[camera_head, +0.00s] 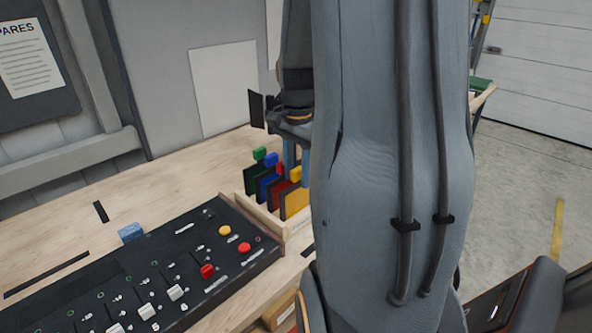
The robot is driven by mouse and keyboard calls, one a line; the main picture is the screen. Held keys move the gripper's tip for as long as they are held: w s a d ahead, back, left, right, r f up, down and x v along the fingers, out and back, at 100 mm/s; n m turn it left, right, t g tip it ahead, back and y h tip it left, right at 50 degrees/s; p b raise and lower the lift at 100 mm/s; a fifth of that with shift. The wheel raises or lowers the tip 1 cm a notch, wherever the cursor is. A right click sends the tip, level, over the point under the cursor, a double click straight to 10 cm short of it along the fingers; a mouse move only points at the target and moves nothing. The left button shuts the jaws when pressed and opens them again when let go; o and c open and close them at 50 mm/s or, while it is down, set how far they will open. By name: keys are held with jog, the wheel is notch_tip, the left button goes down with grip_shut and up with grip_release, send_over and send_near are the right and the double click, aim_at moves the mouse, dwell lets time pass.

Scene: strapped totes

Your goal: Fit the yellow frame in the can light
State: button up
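The yellow frame (294,203) stands upright at the near end of a wooden rack (271,222), with a yellow tab on top. Its right side is hidden by my arm. Red, blue and green frames stand behind it in the same rack. My gripper (297,160) hangs over the rack, pointing down, near the tabs of the red and yellow frames. My arm covers much of it, so I cannot tell whether its fingers are apart or touch a tab. No can light is visible in this view.
A black control desk (150,275) with sliders and buttons lies on the wooden bench (150,190), left of the rack. A small blue block (130,232) sits behind it. A white panel (224,88) leans at the back. My arm blocks the centre right.

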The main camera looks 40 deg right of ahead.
aim_at(298, 194)
jog(key=shift+f+b, duration=3)
jog(key=shift+f, duration=0.6)
grip_shut()
jog(key=shift+r, duration=0.15)
jog(key=shift+r+p, duration=2.85)
jog(key=shift+r, duration=0.05)
